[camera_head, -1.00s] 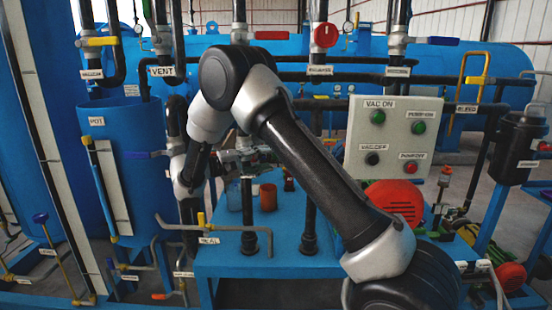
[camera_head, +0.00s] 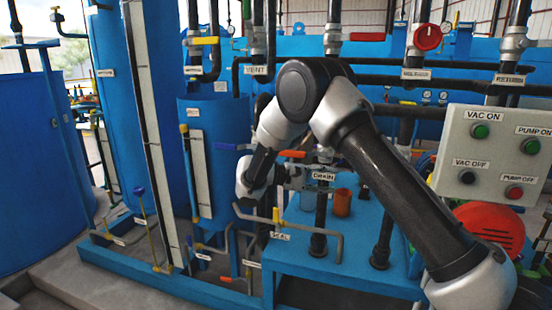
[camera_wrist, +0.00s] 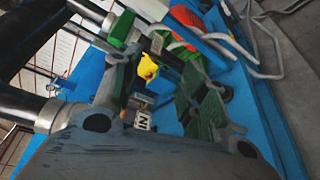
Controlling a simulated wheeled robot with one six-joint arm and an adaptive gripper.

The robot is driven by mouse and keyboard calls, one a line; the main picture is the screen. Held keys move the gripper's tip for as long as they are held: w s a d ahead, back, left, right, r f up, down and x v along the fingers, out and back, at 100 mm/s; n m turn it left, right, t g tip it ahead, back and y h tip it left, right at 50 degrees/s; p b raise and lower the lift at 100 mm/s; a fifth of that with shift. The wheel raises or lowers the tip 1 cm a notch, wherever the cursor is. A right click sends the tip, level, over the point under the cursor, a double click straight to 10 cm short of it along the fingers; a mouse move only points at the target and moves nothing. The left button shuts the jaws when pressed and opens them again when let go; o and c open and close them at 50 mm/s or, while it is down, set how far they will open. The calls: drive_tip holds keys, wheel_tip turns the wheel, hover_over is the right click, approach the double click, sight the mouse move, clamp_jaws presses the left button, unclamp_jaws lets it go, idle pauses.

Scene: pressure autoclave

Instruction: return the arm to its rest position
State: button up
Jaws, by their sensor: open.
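My arm (camera_head: 405,185) rises from the lower right of the head view, bends at a high elbow and comes down to the wrist (camera_head: 255,175). My gripper (camera_head: 302,178) points right, beside the pipe labelled DRAIN and above the blue bench. It looks small and partly blends with the pipework there. In the wrist view, my gripper's two fingers (camera_wrist: 160,60) with green pads stand apart. A yellow valve handle (camera_wrist: 147,70) and a white label (camera_wrist: 143,119) show between them, seemingly beyond the fingers. I see nothing held.
A control panel (camera_head: 490,155) with green, black and red buttons stands at right, close to my arm. An orange cup (camera_head: 341,203) and a blue cup sit on the blue bench (camera_head: 345,262). Vertical pipes and valve handles crowd the gripper. A blue tank (camera_head: 215,165) stands left.

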drive_tip(key=s+d+f+n+g+y, duration=0.1)
drive_tip(key=s+d+g+y, duration=0.1)
drive_tip(key=s+d+y, duration=0.3)
drive_tip(key=s+f+n+g+y, duration=0.1)
drive_tip(key=s+y, duration=0.2)
drive_tip(key=s, duration=0.5)
drive_tip(key=s+d+r+m+t+y, duration=0.1)
drive_tip(key=s+d+r+t+y, duration=0.1)
drive_tip(key=s, duration=0.5)
drive_tip(key=s+d+r+m+t+y, duration=0.2)
drive_tip(key=s+d+r+t+y, duration=0.1)
drive_tip(key=s+r, duration=0.4)
drive_tip(key=s+d+r+m+t+y, duration=0.2)
drive_tip(key=s+d+r+y, duration=0.1)
drive_tip(key=s, duration=0.4)
drive_tip(key=shift+d+r+t, duration=0.3)
drive_tip(key=shift+d+r, duration=0.25)
drive_tip(key=shift+r, duration=0.15)
